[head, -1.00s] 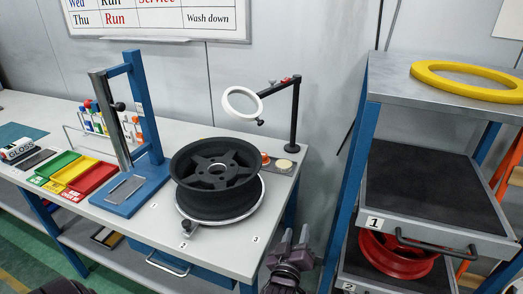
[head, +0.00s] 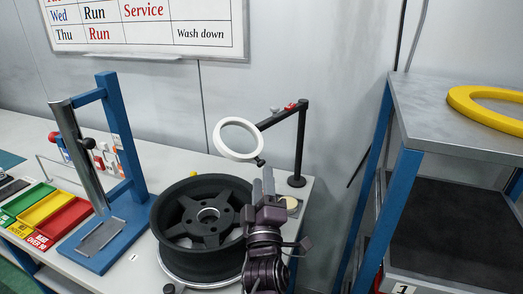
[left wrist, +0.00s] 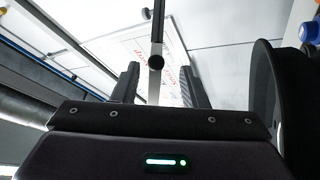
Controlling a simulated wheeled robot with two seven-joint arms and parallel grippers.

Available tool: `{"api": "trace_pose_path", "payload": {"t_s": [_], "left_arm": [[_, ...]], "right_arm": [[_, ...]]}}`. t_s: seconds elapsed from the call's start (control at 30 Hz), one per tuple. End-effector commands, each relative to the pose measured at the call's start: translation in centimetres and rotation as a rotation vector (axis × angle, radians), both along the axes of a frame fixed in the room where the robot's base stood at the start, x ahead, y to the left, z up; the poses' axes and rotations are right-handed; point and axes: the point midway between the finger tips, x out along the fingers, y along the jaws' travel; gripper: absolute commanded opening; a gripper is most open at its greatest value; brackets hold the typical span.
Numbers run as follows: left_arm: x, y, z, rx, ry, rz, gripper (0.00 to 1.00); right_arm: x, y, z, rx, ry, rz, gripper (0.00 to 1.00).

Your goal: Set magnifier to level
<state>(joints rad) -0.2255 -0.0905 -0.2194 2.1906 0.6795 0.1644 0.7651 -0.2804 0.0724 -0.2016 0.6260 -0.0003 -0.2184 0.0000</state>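The magnifier (head: 219,141) is a white ring on a black jointed arm, carried by a black post (head: 301,150) at the back right of the bench. Its ring looks tilted, with its face toward the head camera. A small dark knob (head: 260,162) hangs at the ring's lower right edge. My left gripper (head: 263,182) points up just below this knob. In the left wrist view its two fingers (left wrist: 159,68) are apart. My right gripper is not in view.
A black wheel (head: 205,188) lies on a turntable left of my left gripper. A blue stand (head: 116,130) and coloured trays (head: 45,210) are further left. A shelf unit (head: 420,110) with a yellow ring (head: 485,108) stands at the right.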

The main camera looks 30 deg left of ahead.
Motion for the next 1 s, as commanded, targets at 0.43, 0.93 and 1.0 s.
{"api": "trace_pose_path", "payload": {"t_s": [0.43, 0.93, 1.0], "left_arm": [[4.9, 3.4, 2.6, 0.004, 0.001, -0.001, 0.4], [5.5, 3.9, 2.7, 0.002, 0.002, -0.001, 0.25], [5.5, 3.9, 2.7, 0.002, 0.002, -0.001, 0.16]], "right_arm": [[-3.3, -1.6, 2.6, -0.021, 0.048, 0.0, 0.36], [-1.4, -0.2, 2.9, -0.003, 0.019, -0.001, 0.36], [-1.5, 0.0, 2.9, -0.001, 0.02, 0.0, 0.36]]}}
